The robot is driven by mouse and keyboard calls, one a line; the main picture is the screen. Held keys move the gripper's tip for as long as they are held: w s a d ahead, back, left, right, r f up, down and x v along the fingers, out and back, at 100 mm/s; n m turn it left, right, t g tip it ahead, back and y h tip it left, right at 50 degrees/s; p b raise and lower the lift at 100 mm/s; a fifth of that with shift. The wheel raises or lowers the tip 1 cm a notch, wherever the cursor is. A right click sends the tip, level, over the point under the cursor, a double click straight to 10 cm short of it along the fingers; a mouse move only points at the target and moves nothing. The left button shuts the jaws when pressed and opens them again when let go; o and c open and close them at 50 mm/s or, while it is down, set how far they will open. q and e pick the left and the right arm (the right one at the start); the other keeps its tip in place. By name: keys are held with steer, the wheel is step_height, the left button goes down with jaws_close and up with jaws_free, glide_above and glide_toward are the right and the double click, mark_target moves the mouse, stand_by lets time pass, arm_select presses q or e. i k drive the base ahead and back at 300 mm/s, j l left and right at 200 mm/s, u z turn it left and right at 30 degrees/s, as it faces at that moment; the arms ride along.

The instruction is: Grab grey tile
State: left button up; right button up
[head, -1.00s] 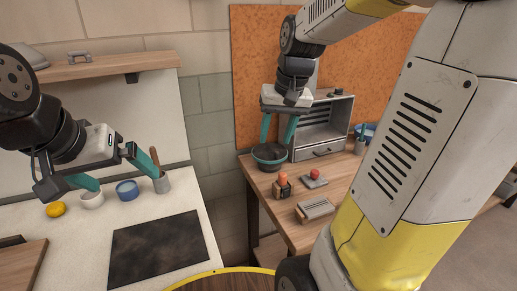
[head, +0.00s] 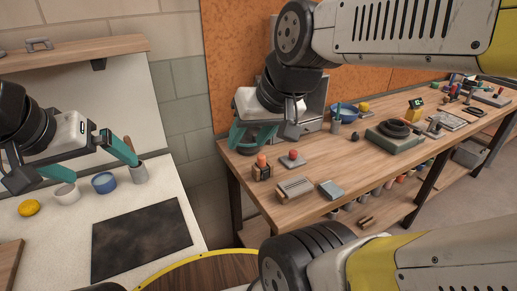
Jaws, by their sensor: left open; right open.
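A small flat grey tile (head: 332,190) lies on the wooden workbench, near its front edge. A second small grey slab (head: 291,162) lies farther back with a red ball on it. My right gripper (head: 250,146) is open, at the back left of the bench, to the left of both. Its teal fingers are in front of or over a dark bowl, which they partly hide; I cannot tell whether they touch it. My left gripper (head: 102,168) is open and empty above the pale counter, far left of the tile.
A ribbed grey block (head: 295,187) lies just left of the tile, with a small orange-topped object (head: 262,168) beyond it. My arm crosses the lower right.

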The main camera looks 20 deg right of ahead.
mark_target(292, 187)
steer(key=z, duration=1.25)
